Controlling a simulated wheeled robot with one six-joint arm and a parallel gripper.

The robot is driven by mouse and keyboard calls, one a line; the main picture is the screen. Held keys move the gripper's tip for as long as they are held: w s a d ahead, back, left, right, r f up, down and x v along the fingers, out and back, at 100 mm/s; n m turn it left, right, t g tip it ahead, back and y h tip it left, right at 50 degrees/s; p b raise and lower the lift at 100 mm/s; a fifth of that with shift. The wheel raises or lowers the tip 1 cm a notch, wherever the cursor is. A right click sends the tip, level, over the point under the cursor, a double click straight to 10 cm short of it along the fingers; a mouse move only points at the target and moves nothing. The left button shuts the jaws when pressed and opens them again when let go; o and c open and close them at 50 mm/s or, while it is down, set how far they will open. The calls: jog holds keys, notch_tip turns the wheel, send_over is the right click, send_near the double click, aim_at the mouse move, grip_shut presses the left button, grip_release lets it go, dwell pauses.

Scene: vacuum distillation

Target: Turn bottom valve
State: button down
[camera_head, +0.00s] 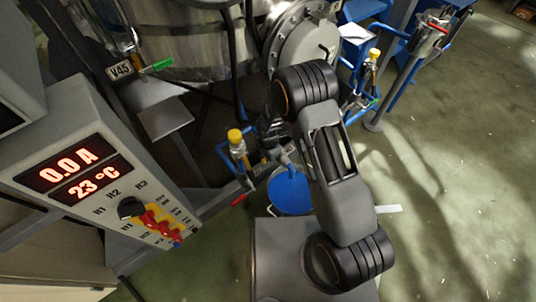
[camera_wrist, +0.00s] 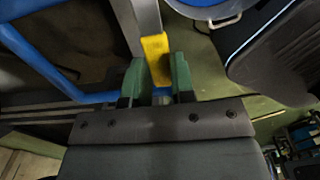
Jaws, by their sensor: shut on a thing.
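In the wrist view, my gripper (camera_wrist: 157,78) has its two green-tipped fingers on either side of a yellow valve handle (camera_wrist: 156,48). The fingers are shut on the handle. A grey metal bar (camera_wrist: 148,14) runs up behind it. In the head view, my arm bends down in front of the vessel, and my gripper (camera_head: 270,128) shows only as a dark shape beside it. The held handle is hidden or too small to make out there.
A blue bucket (camera_head: 290,192) stands below; it also shows in the wrist view (camera_wrist: 204,3). Blue pipework with a yellow-capped fitting (camera_head: 237,142) is close to the left. A control panel (camera_head: 90,165) reads 0.0 A and 23 °C. The floor at right is open.

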jog(key=shift+s, duration=0.1)
jog(key=c, duration=1)
grip_release()
jog(key=shift+o, duration=0.2)
jog(key=shift+r, duration=0.1)
notch_tip(320, 180, up, 14)
jog(key=p, duration=0.4)
jog(key=shift+f, duration=0.2)
